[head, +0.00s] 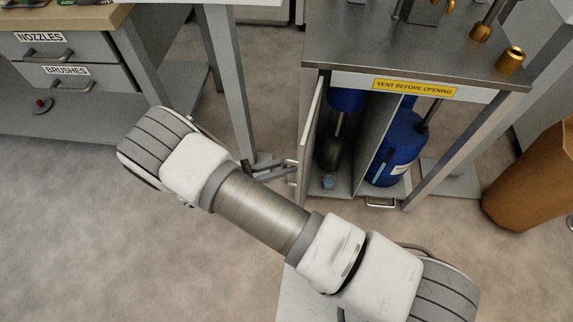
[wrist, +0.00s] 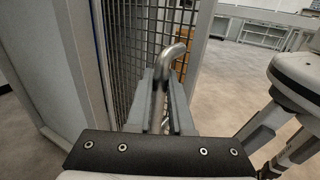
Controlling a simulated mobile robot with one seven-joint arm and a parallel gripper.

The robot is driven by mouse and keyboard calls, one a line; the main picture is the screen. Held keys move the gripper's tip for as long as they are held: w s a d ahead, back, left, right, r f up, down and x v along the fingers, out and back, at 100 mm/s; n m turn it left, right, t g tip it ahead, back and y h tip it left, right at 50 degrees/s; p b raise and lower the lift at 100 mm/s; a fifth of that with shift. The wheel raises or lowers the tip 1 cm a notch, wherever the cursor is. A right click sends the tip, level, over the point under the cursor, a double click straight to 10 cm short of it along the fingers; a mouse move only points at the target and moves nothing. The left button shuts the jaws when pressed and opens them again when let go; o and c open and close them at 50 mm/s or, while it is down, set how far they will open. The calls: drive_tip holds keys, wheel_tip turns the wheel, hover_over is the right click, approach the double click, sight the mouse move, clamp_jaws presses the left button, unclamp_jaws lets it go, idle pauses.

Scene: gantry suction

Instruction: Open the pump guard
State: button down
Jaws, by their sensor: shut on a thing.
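The pump guard (head: 311,125) is a thin door with a pale edge on the left of the metal cabinet (head: 400,45). It stands swung out, seen nearly edge-on, and the cabinet front is open. In the wrist view the guard shows as dark wire mesh (wrist: 138,40). Its handle (wrist: 168,57) is a bent metal bar. My gripper (head: 292,168) is at the guard's outer face. In the wrist view my gripper (wrist: 164,100) is shut on the handle, one finger on each side. The fingers hide the handle's lower part.
Inside the cabinet are a blue-and-dark pump (head: 336,150), a divider and a blue tank (head: 398,150). A yellow label (head: 414,88) reads "VENT BEFORE OPENING". A drawer bench (head: 75,75) stands left, a brown bin (head: 535,180) right. The floor in front is clear.

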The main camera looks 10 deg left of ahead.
drive_tip(key=shift+w+a, duration=0.15)
drive_tip(key=shift+a, duration=0.15)
idle(0.4)
drive_tip(key=c, duration=0.8)
unclamp_jaws()
drive_tip(key=v, duration=1.7)
drive_tip(key=shift+p, duration=0.35)
drive_tip(key=shift+s+a, duration=0.2)
